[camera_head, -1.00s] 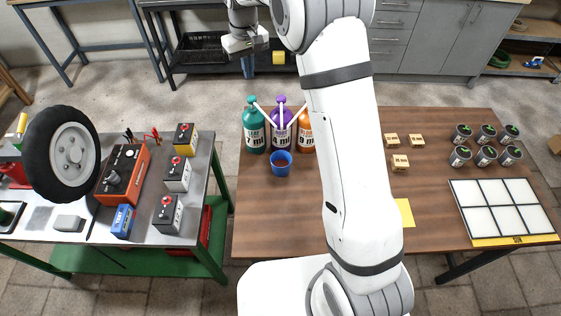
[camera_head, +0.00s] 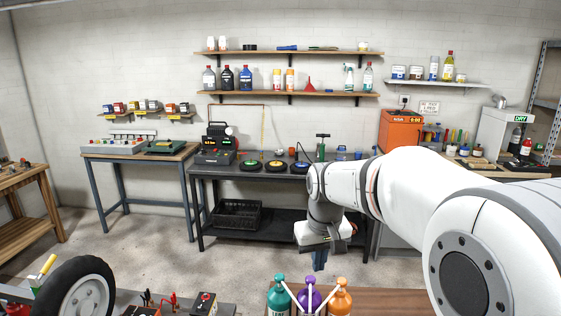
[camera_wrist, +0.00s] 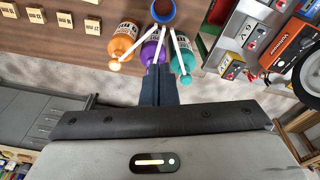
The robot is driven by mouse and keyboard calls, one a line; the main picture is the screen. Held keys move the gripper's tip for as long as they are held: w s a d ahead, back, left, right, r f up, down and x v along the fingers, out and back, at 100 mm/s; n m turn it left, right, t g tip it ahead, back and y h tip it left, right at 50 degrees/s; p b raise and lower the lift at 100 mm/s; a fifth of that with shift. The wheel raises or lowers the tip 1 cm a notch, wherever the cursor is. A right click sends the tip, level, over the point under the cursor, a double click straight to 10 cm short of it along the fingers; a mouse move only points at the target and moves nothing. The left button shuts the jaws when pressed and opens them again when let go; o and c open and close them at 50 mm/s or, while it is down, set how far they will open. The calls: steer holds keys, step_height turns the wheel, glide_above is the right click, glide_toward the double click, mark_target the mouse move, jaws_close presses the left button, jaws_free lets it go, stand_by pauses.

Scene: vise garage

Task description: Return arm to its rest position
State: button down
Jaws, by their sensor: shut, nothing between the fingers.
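My white arm (camera_head: 420,195) reaches in from the right side of the head view, bends at a grey joint and hangs down at its wrist. My gripper (camera_head: 320,262) points downward in the head view, beyond the three bottles. In the wrist view its dark fingers (camera_wrist: 159,82) are together with nothing between them. They overlap the lower end of the purple bottle (camera_wrist: 153,50) in that picture; I cannot tell the gap. The fingertips hang in the air in the head view.
Teal (camera_head: 278,294), purple and orange (camera_head: 340,297) bottles with white straws stand on the wooden table (camera_head: 385,302). A blue cup (camera_wrist: 163,10) is near them. A wheel (camera_head: 80,290) stands at lower left. A dark workbench (camera_head: 275,168) is behind the gripper, with floor between.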

steer(key=s+d+f+m+t+b, duration=0.1)
steer(key=s+d+f, duration=0.1)
steer(key=s, duration=0.8)
steer(key=s+d+f+m+b, duration=0.1)
steer(key=s+d, duration=0.3)
steer(key=s, duration=0.6)
steer(key=shift+s+d+f+m+t, duration=0.3)
steer(key=shift+f+m+t, duration=0.1)
steer(key=shift+f, duration=0.35)
stand_by(0.6)
